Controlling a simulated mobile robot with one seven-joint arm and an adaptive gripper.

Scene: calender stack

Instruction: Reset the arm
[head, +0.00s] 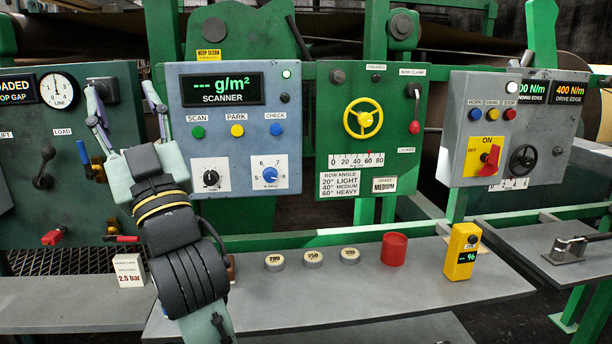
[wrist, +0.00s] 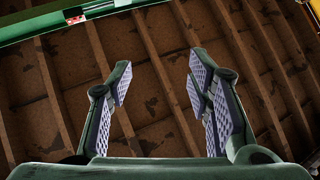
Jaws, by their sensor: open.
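My gripper (head: 124,106) is raised in front of the gap between the dark green panel at the left and the blue scanner panel (head: 282,152). Its fingers point up and stand wide apart with nothing between them. In the wrist view my gripper (wrist: 158,88) is open and empty, with both ridged pads facing inward. Behind it is a brown ribbed surface (wrist: 150,60), out of reach of the fingertips as far as I can tell. My arm hides part of the scanner panel's left edge and part of the shelf.
A grey shelf (head: 330,296) runs below, bearing several round weights (head: 313,257), a red cup (head: 394,249) and a yellow meter (head: 462,251). A green panel with a yellow handwheel (head: 363,118) and a grey switch panel (head: 455,130) stand to the right. A green beam (wrist: 70,20) crosses the wrist view.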

